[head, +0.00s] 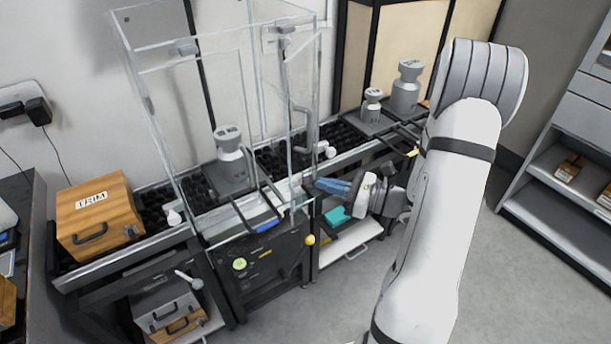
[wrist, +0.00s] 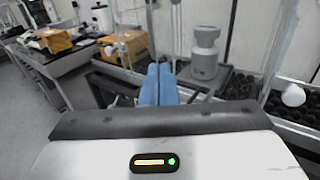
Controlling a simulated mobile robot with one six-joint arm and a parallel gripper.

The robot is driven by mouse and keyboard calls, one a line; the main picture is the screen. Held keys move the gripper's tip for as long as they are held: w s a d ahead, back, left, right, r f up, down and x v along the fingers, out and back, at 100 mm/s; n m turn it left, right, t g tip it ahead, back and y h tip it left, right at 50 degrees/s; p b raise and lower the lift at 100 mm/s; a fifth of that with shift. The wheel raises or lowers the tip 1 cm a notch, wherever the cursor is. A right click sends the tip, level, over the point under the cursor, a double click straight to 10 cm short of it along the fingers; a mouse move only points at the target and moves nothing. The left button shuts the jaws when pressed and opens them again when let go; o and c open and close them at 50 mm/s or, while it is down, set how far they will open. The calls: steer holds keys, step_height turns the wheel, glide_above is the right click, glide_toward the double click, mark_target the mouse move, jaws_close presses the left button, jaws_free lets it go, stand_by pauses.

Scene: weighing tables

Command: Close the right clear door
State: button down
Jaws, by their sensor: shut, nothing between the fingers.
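A tall clear-walled case (head: 188,68) stands on the weighing table. Its right clear door (head: 303,85) shows as a thin transparent pane with a grey handle (head: 303,128) on the right side; I cannot tell exactly how far it stands open. A grey weight (head: 229,150) stands on a plate inside the case, and it also shows in the wrist view (wrist: 205,52). My gripper (head: 322,186) has blue fingers, shut and empty, just outside the case's front right corner. In the wrist view the fingertips (wrist: 158,72) point toward the case, with a clear pane (wrist: 281,42) to their right.
A wooden box (head: 98,215) stands left of the case. Two grey weights (head: 406,90) (head: 372,104) stand on the right. White knobs (head: 174,217) (head: 328,150) sit near both sides of the case. A shelf unit (head: 570,130) is at far right; floor between is clear.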

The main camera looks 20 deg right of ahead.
mark_target(293, 175)
steer(key=x, duration=0.6)
steer(key=shift+w+p, duration=0.1)
steer(key=shift+p, duration=0.3)
steer(key=shift+d, duration=0.1)
steer(key=shift+w, duration=0.1)
